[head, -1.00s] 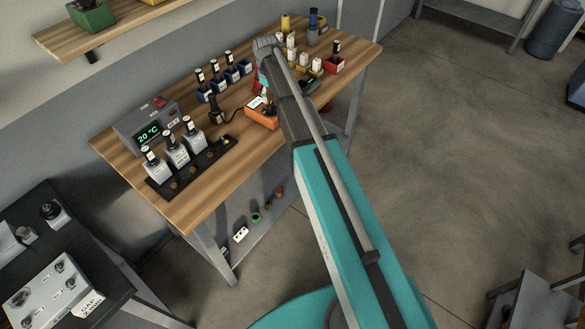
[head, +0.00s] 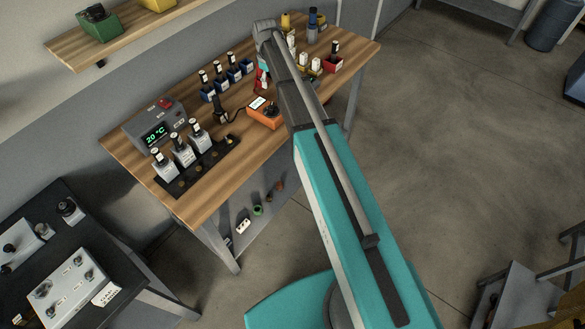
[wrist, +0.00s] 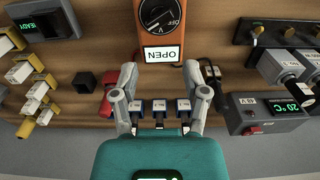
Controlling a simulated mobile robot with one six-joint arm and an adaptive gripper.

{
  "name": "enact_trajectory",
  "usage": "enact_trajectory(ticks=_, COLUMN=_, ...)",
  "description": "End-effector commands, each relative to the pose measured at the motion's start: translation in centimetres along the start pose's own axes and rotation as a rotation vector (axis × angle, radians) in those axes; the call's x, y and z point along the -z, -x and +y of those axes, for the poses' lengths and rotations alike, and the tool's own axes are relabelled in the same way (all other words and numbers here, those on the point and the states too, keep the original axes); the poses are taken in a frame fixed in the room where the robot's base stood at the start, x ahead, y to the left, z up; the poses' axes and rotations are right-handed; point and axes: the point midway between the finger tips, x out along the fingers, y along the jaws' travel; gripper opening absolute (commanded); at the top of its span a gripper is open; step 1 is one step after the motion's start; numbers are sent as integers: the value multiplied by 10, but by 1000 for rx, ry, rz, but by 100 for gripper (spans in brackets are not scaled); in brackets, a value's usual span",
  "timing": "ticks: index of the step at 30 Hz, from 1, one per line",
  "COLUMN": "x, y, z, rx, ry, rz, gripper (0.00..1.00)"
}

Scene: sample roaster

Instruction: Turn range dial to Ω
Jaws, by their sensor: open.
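The orange multimeter (head: 264,118) lies on the wooden bench, left of my arm in the head view. In the wrist view it appears upside down at the top, as an orange body (wrist: 179,42) with a screen (wrist: 162,53) reading OPEN. Its black range dial (wrist: 161,12) is partly cut off by the top edge. V and OFF marks show at the dial's rim; I cannot tell where its pointer stands. My gripper (wrist: 161,72) is open and empty in the wrist view, with its fingertips near the meter's screen end, apart from the dial. My arm hides it in the head view.
A 20 °C controller (head: 153,125) and a black strip (head: 205,165) with bottles stand left of the meter. Blue holders (head: 232,75) with bottles stand behind it. A red object (wrist: 112,95) and a black cable plug (wrist: 212,78) are close beside the fingers.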

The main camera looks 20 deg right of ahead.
Motion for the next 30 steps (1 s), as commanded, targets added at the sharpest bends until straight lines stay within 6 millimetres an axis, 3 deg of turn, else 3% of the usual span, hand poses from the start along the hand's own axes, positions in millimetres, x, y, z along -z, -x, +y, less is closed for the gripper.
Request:
enact_trajectory(ticks=6, x=0, y=14, z=0, rx=0, ry=0, rz=0, gripper=59)
enact_trajectory(ticks=30, x=-70, y=-46, z=-52, rx=0, ry=-185, rz=0, gripper=59)
